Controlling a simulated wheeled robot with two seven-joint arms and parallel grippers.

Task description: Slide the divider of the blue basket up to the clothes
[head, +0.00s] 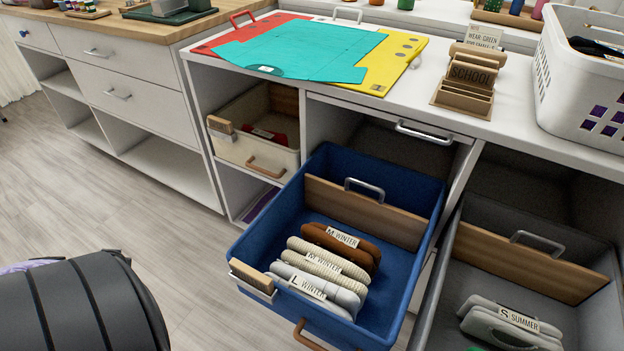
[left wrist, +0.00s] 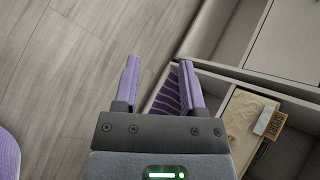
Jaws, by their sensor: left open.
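The blue basket (head: 290,205) is pulled out of the middle cubby in the head view. Its wooden divider (head: 365,211) has a metal handle (head: 364,188) on top and stands across the basket toward the back. Folded clothes (head: 325,262) with winter tags, brown, cream and grey, stand in front of the divider, with a gap of bare floor between them and it. My left gripper (left wrist: 160,80) is open and empty in the left wrist view, above the floor beside the shelving. The head view shows no gripper, only a dark part of my arm at lower left.
A grey basket (head: 600,315) with a divider and grey summer clothes stands at right. A cream basket (head: 265,150) sits in the left cubby. The counter above holds coloured folders (head: 407,60), a card holder (head: 466,90) and a white laundry basket (head: 570,100).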

